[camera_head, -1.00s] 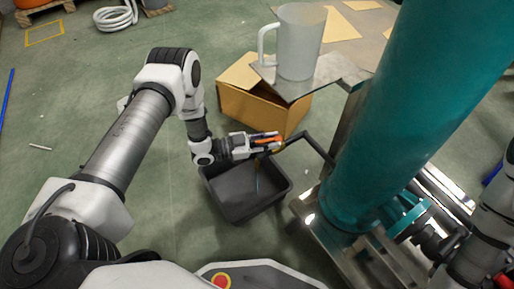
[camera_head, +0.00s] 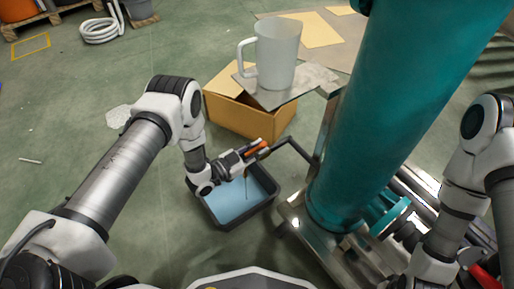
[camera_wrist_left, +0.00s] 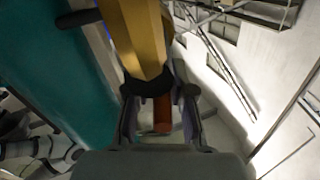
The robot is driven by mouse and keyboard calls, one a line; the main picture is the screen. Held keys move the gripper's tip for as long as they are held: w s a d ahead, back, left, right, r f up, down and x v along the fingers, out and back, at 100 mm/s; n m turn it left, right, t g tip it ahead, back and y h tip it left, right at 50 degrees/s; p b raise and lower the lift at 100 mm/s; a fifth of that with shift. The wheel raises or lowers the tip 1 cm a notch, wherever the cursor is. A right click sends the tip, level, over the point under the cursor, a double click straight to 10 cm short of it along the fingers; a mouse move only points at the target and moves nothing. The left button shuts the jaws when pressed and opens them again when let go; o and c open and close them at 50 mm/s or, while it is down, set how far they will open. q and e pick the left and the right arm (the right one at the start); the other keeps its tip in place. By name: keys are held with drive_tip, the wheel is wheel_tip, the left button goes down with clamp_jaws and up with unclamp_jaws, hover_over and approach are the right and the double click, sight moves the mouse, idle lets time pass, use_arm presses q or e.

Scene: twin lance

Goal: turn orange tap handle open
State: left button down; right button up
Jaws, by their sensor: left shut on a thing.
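The orange tap handle (camera_head: 257,147) is at the end of a dark pipe (camera_head: 298,150) that reaches left from beside the large teal column. My left gripper (camera_head: 250,152) is shut on the handle, and its fingers cover part of it. In the left wrist view the orange-red handle (camera_wrist_left: 162,115) sits between the two fingers, below a yellow-gold tap body (camera_wrist_left: 144,38). A thin dark line hangs from the tap above the bin. My right arm is at the right edge; its gripper is not in view.
A dark bin (camera_head: 272,203) stands on the floor under the tap, with a light blue surface inside. A frosted mug (camera_head: 277,55) stands on a metal plate above a cardboard box (camera_head: 238,115). The teal column (camera_head: 385,110) fills the right middle. The floor at left is open.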

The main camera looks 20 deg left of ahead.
use_arm(q)
drive_tip(key=shift+w+a+r, duration=0.1)
drive_tip(key=shift+w+r, duration=0.05)
drive_tip(key=shift+w, duration=0.05)
drive_tip(key=c, duration=1.2)
unclamp_jaws()
drive_tip(key=shift+o, duration=0.2)
drive_tip(key=v, duration=1.2)
